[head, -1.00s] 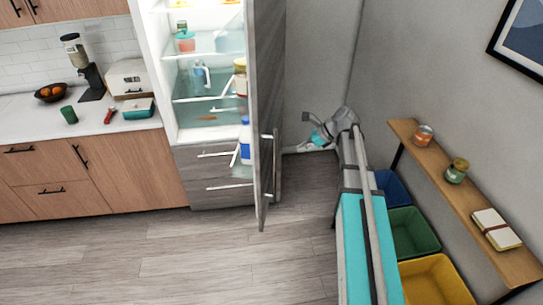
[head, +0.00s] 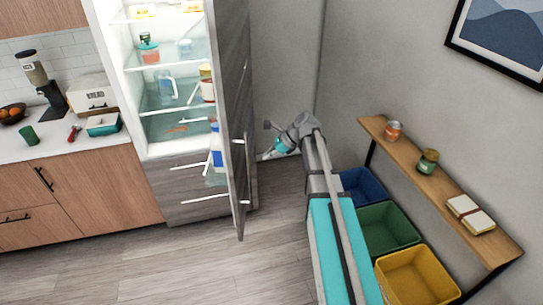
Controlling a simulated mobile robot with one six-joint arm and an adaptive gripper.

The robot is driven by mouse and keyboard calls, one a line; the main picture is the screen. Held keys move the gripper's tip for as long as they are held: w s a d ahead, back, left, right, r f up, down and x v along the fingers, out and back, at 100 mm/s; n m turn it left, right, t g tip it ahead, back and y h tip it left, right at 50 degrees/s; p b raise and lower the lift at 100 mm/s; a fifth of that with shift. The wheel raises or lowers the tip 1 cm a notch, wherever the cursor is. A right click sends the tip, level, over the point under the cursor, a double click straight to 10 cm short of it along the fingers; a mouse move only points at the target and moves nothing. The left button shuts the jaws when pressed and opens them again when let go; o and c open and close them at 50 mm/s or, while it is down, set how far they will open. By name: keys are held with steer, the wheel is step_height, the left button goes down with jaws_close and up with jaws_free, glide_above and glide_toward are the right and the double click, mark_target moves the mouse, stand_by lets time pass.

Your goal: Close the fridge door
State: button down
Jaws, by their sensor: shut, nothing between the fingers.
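The fridge (head: 146,75) stands at the left of centre in the head view, its lit inside and shelves showing. Its grey wood-look door (head: 233,100) is open and stands out toward me, seen nearly edge-on. Bottles and jars sit on the door's inner racks. My arm reaches from the bottom up to the right of the door. My gripper (head: 268,154) is shut and empty, just right of the door's outer face, low down. I cannot tell if it touches the door; a small gap seems to show.
A counter (head: 60,145) with a bread box is at left. The floor (head: 200,262) before the fridge is clear.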

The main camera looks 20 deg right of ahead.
mark_target(239, 168)
steer(key=shift+w+a+f+b, duration=0.4)
steer(key=shift+a+f+b, duration=0.3)
steer(key=shift+a, duration=0.65)
steer(key=shift+w+a+f+b, duration=0.5)
steer(key=shift+a+f, duration=0.25)
steer(key=shift+a, duration=0.55)
steer(key=shift+w+a+f+b, duration=0.35)
steer(key=shift+a+f+b, duration=0.4)
steer(key=shift+a, duration=0.6)
